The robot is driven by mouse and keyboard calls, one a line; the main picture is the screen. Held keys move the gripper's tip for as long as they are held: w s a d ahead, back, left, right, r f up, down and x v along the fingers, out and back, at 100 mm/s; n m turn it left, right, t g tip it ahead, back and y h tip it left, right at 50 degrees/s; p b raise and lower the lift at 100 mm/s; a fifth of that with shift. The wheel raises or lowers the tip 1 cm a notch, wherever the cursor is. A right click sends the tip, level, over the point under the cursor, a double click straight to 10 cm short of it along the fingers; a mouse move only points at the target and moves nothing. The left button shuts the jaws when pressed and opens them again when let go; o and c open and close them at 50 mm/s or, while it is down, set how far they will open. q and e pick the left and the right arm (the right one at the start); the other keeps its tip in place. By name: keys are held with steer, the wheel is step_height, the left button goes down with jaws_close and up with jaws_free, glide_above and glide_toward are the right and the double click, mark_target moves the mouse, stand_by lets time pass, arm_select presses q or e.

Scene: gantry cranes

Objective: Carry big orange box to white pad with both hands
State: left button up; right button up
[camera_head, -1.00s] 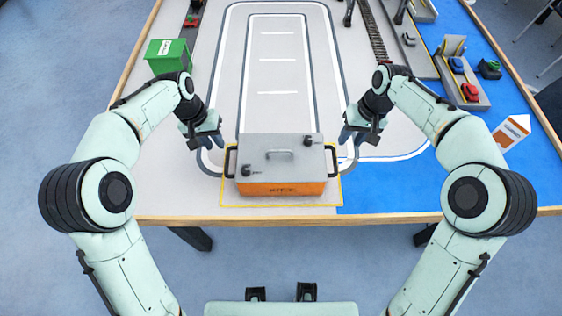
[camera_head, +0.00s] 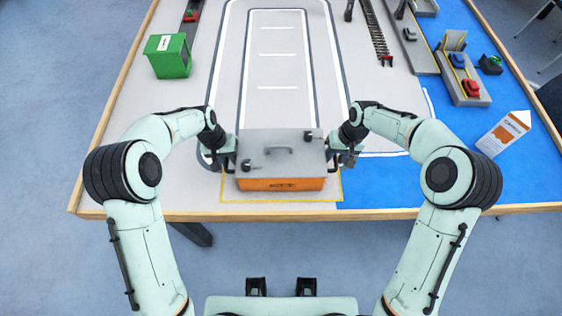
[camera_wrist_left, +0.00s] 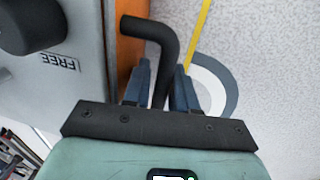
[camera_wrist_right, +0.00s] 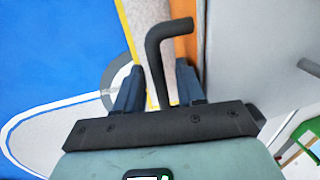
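The big orange box (camera_head: 282,184) has a grey lid and sits on the table near the front edge, inside a yellow outline. It has a black bar handle at each end. My left gripper (camera_head: 226,160) is at the left handle (camera_wrist_left: 166,50); in the left wrist view its fingers stand open on either side of the bar, with gaps. My right gripper (camera_head: 342,156) is at the right handle (camera_wrist_right: 154,55), its fingers also open around the bar with gaps. I cannot make out a separate white pad.
A green bin (camera_head: 168,55) stands at the back left. Toy cars and grey blocks (camera_head: 465,85) are further back right. The grey track area (camera_head: 277,75) behind the box is largely clear.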

arm_select(q)
steer(key=shift+d+f, duration=0.1)
steer(key=shift+f, duration=0.25)
arm_select(e)
steer(key=shift+f, duration=0.35)
arm_select(q)
steer(key=shift+c, duration=0.3)
arm_select(e)
steer(key=shift+c, duration=0.3)
arm_select(q)
jaws_close()
arm_select(e)
steer(key=c, duration=0.5)
jaws_close()
arm_select(q)
steer(key=shift+r, duration=0.1)
arm_select(e)
steer(key=shift+a+r, duration=0.1)
steer(key=shift+r, duration=0.05)
